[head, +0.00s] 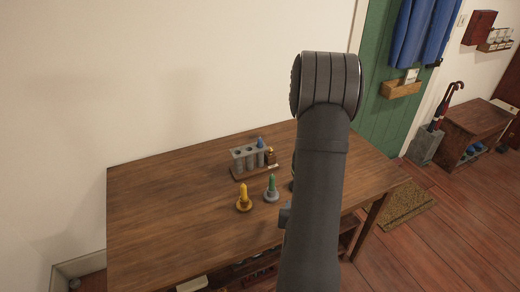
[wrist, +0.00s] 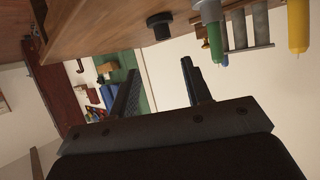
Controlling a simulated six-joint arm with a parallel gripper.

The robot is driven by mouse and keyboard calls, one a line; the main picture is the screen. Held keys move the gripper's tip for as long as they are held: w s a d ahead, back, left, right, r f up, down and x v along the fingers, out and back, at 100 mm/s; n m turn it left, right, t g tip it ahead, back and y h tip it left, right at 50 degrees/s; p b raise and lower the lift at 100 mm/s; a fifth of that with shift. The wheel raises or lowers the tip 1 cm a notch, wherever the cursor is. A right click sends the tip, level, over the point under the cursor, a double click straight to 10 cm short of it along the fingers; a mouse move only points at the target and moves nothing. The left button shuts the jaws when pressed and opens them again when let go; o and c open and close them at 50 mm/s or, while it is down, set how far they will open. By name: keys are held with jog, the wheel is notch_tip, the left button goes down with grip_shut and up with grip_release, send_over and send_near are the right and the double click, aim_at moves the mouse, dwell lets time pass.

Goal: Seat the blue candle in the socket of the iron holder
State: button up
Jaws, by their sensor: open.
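The blue candle (head: 261,143) stands upright in the right end of a grey rack (head: 238,164) on the table. In the wrist view, a bit of blue (wrist: 224,60) shows behind the green candle. A dark, short round holder (wrist: 160,25), which looks like the iron holder, stands on the table with nothing seen in it. In the head view my arm hides most of it. My gripper (wrist: 160,88) is open, with nothing between its fingers. It is low by the table's front side, apart from candle and holder; in the head view it is mostly hidden behind my arm.
A green candle (head: 272,183) in a grey holder and a yellow candle (head: 244,192) in a yellow holder stand in front of the rack. The left of the wooden table (head: 160,210) is clear.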

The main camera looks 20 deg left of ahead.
jog(key=w+a+r+n+g, duration=0.2)
jog(key=w+a+n, duration=0.35)
jog(key=w, duration=0.65)
jog(key=w+a+r+n+g, duration=0.3)
jog(key=w+a, duration=0.4)
jog(key=w, duration=0.6)
jog(key=w+a+r+n+g, duration=0.3)
jog(key=a+r+n, duration=0.3)
jog(key=a+n, duration=0.15)
jog(key=s+a+r+n+g+h, duration=0.1)
jog(key=s+r+n+g+h, duration=0.3)
jog(key=r+n, duration=0.6)
jog(key=m+y, duration=0.1)
send_over(260, 139)
jog(key=shift+g, duration=0.4)
jog(key=f, duration=1.1)
jog(key=shift+w+d+f, duration=0.1)
jog(key=shift+w+d, duration=0.1)
jog(key=shift+s+a+f, duration=0.1)
jog(key=shift+a+f, duration=0.05)
jog(key=shift+f, duration=1.2)
jog(key=shift+a+f, duration=0.1)
jog(key=shift+f, duration=1.25)
grip_shut()
